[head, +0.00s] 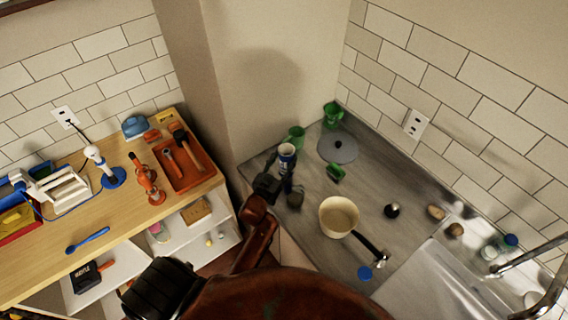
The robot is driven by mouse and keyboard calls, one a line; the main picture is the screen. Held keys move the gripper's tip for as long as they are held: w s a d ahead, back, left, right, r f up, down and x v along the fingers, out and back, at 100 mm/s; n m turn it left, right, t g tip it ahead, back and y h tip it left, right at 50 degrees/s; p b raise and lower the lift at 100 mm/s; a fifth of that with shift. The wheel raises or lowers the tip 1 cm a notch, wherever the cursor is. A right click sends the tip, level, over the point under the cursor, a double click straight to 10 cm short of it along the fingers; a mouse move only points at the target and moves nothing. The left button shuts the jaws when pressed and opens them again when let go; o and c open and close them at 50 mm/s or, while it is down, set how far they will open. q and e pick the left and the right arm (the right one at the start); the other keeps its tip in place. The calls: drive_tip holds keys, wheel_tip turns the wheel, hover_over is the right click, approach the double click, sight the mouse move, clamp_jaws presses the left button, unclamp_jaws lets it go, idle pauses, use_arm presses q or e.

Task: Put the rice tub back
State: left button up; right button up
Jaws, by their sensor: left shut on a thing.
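A small tub (287,151) with a pale rim and a blue and white side shows above the near left edge of the grey counter; it looks like the rice tub. My left gripper (285,178) is dark and shut on it, with the arm reaching up from the bottom of the view. The fingers hide the tub's lower part, and I cannot tell whether its base touches the counter. My right gripper is not in view.
Green cups (297,137) stand just behind the tub, near a grey lid (338,147). A cream pan (339,216) and a blue cap (365,273) lie nearer. The sink (435,285) is at right. A wooden workbench (50,236) with tools stands left, across a gap.

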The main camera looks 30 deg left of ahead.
sight(282, 166)
use_arm(q)
drive_tip(key=shift+w+a+f, duration=0.1)
drive_tip(key=shift+w+f, duration=0.2)
wheel_tip(282, 166, down, 2)
drive_tip(key=shift+s+f, duration=0.1)
drive_tip(key=shift+f, duration=0.35)
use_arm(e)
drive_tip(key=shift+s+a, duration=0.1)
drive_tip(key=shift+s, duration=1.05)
use_arm(q)
drive_tip(key=shift+f, duration=0.1)
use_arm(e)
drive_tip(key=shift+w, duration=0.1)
use_arm(q)
drive_tip(key=o, duration=1)
drive_tip(key=shift+f, duration=0.1)
drive_tip(key=o, duration=0.4)
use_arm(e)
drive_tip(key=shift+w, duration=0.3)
use_arm(q)
drive_tip(key=shift+o, duration=0.2)
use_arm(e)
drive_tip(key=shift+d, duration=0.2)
